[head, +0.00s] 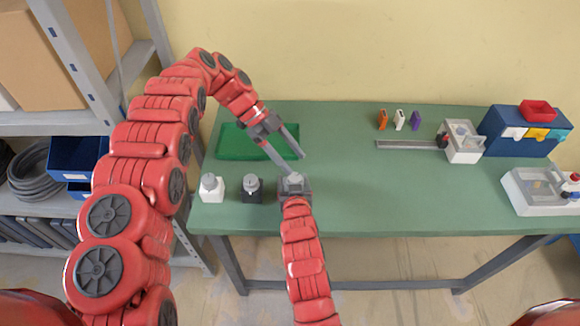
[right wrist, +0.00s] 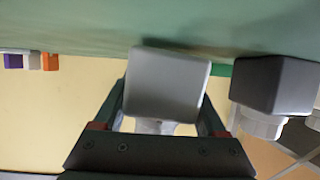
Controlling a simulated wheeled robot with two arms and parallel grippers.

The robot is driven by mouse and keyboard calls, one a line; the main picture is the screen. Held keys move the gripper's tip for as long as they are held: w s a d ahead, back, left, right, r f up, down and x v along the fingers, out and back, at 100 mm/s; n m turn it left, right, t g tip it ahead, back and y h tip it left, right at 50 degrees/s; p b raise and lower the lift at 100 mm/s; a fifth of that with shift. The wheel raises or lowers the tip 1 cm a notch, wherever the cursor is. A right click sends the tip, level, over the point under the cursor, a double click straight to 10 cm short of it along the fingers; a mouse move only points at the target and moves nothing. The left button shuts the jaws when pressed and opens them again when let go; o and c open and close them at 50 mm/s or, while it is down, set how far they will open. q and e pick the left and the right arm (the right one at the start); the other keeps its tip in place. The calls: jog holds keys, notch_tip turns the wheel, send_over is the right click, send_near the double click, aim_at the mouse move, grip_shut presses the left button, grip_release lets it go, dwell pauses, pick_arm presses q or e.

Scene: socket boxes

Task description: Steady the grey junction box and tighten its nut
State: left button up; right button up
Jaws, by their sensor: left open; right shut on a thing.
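The grey junction box (head: 303,189) stands at the table's front edge, right of a dark box and a white box. Its pale nut shows below the box in the upside-down right wrist view (right wrist: 155,126). My right gripper (right wrist: 167,95) is shut on the grey box (right wrist: 168,80), one finger on each side. My left gripper (head: 294,164) is open, its fingers apart and pointing down just behind and above the grey box. Whether a left finger touches the nut cannot be told.
A dark box (head: 251,194) and a white box (head: 211,194) stand close on the left. A green tray (head: 232,142) lies behind them. A metal rail (head: 405,144), a blue bin unit (head: 500,140) and a pale tray (head: 525,200) are at right. The middle right of the table (head: 390,190) is clear.

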pick_arm(q)
notch_tip(320, 180, up, 4)
jog(key=shift+r, duration=0.15)
